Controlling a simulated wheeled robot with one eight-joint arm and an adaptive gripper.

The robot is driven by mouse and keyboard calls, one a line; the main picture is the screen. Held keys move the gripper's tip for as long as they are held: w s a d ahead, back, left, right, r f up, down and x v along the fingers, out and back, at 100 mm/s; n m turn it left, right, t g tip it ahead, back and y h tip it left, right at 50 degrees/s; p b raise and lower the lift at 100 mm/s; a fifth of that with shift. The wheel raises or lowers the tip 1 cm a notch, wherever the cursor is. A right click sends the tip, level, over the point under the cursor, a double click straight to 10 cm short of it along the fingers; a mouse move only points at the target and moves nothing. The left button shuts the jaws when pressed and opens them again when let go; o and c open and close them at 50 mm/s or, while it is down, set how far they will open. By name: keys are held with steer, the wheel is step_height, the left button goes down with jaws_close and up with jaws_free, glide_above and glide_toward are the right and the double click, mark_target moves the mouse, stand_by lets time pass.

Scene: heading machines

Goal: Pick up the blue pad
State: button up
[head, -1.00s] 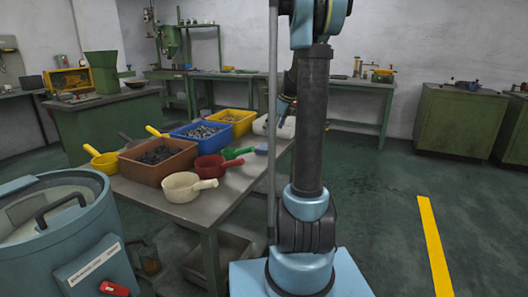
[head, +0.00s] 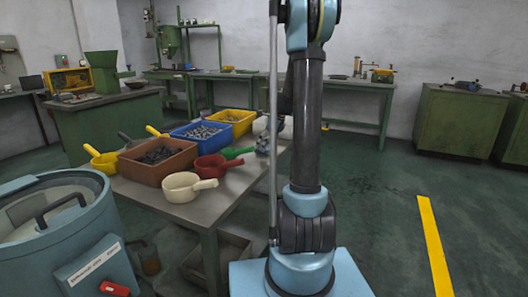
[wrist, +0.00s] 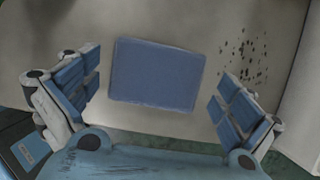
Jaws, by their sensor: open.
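The blue pad (wrist: 156,74) is a flat blue rectangle lying on the grey table top (wrist: 215,30) in the wrist view. My gripper (wrist: 153,92) is open. Its two blue-padded fingers stand on the left and right of the pad, with a gap on each side, and neither appears to touch it. In the head view my gripper (head: 264,143) is low over the right side of the table, partly behind my arm. The pad is hidden there. The exact height of the fingers above the table cannot be told.
On the table stand a brown bin (head: 158,172), a blue bin (head: 192,142) and a yellow bin (head: 232,115). A red scoop (head: 211,167), a green scoop (head: 232,151) and a cream scoop (head: 181,187) lie near the pad's side. Dark specks lie right of the pad in the wrist view.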

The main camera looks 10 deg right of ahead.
steer(key=c, duration=1)
steer(key=shift+r, duration=0.1)
step_height(320, 180, up, 10)
steer(key=shift+f, duration=0.1)
steer(key=o, duration=0.5)
steer(key=c, duration=0.4)
steer(key=shift+o, duration=0.2)
